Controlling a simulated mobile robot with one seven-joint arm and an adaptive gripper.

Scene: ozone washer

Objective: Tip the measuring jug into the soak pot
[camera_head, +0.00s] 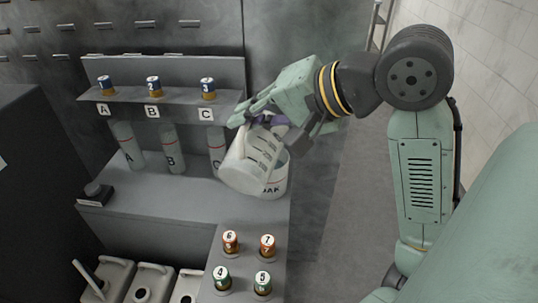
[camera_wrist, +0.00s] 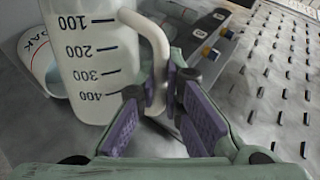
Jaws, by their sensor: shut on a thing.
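The white measuring jug (camera_head: 247,158) is tilted over the soak pot (camera_head: 276,187) in the head view. In the wrist view the jug (camera_wrist: 91,60) shows dark graduations from 100 to 400, and its handle (camera_wrist: 159,55) runs down between the purple finger pads. My gripper (camera_head: 262,119) is shut on the handle; it also shows in the wrist view (camera_wrist: 155,117). The soak pot is white with dark lettering, partly hidden behind the jug. Part of it shows at the left of the wrist view (camera_wrist: 42,63). The jug's contents are hidden.
Grey cylinders marked A, B (camera_head: 170,152) and C stand left of the pot below a shelf (camera_head: 180,97) with numbered cans. Several numbered cans (camera_head: 265,246) stand on the front ledge. White jugs (camera_head: 150,285) sit at the lower left. A small dark box (camera_head: 95,194) is on the counter.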

